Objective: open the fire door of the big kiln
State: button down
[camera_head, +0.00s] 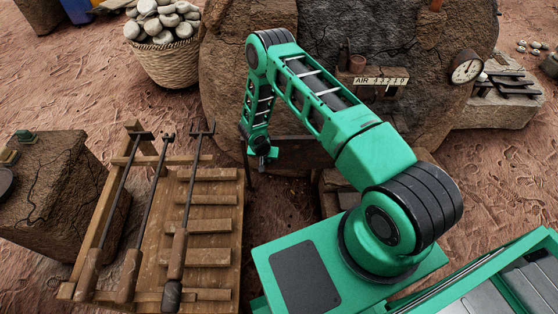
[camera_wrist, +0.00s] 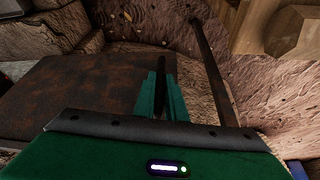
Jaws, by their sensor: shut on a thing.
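The big kiln (camera_head: 226,90) is a large cracked mud body at the back centre, partly hidden by my arm. Its fire door (camera_head: 303,152) shows low on the front as a dark brown plate behind my arm. In the wrist view the fire door (camera_wrist: 75,95) is a rusty dark plate filling the left side. My gripper (camera_head: 264,160) is low at the kiln front, at the left end of the door. In the wrist view my gripper (camera_wrist: 162,88) is shut on a thin dark upright bar, the door handle (camera_wrist: 160,75). I cannot tell whether the door stands ajar.
A wooden rack (camera_head: 210,228) with several long iron tools stands at front left, close to my gripper. A basket of stones (camera_head: 165,58) is behind it. A dark rod (camera_wrist: 213,70) stands right of my gripper in the wrist view. A gauge (camera_head: 466,67) sits right.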

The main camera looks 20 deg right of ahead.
jog(key=shift+w+a, duration=0.3)
jog(key=shift+a, duration=0.55)
jog(key=shift+w+a, duration=0.3)
jog(key=shift+a, duration=0.55)
jog(key=shift+w+a, duration=0.3)
jog(key=shift+a, duration=0.55)
jog(key=c, duration=1.8)
grip_release()
jog(key=shift+d, duration=0.1)
jog(key=v, duration=1)
jog(key=shift+s+r, duration=0.15)
jog(key=shift+r, duration=0.2)
